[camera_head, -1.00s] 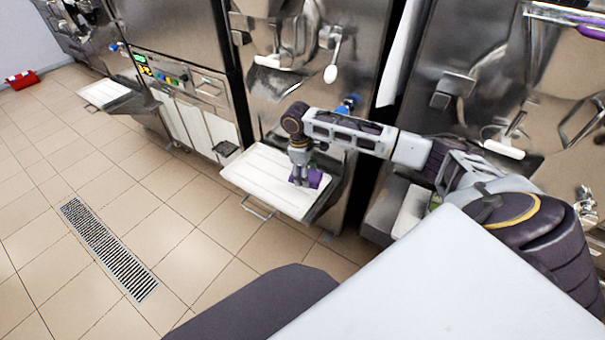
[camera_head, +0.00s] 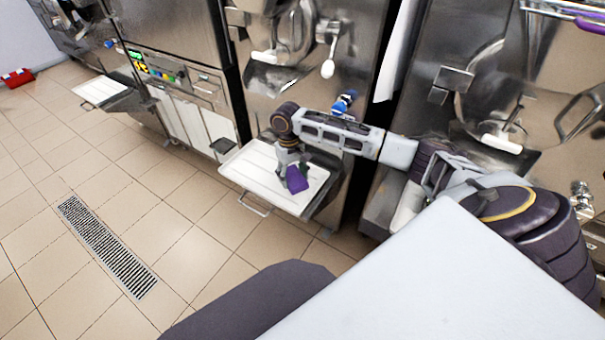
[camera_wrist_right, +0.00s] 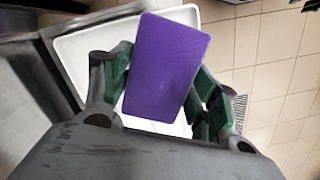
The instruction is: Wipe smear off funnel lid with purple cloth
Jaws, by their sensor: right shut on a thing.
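The purple cloth (camera_head: 297,179), a flat rectangular block in shape, is held in my right gripper (camera_head: 292,182) above the white tray (camera_head: 250,163) on the front of the middle machine. In the right wrist view the cloth (camera_wrist_right: 166,66) sits between the green-padded fingers of my right gripper (camera_wrist_right: 160,92), tilted a little. The white tray (camera_wrist_right: 82,52) shows behind it there. I cannot tell whether the cloth touches the tray. No funnel lid or smear can be clearly made out. My left gripper is not in view.
Steel machines stand in a row along the back. The middle machine has a white-tipped lever (camera_head: 328,68) and a blue knob (camera_head: 345,101). Another white tray (camera_head: 98,91) juts out at left. A floor drain (camera_head: 105,246) lies in the open tiled floor. A red box (camera_head: 18,77) is far left.

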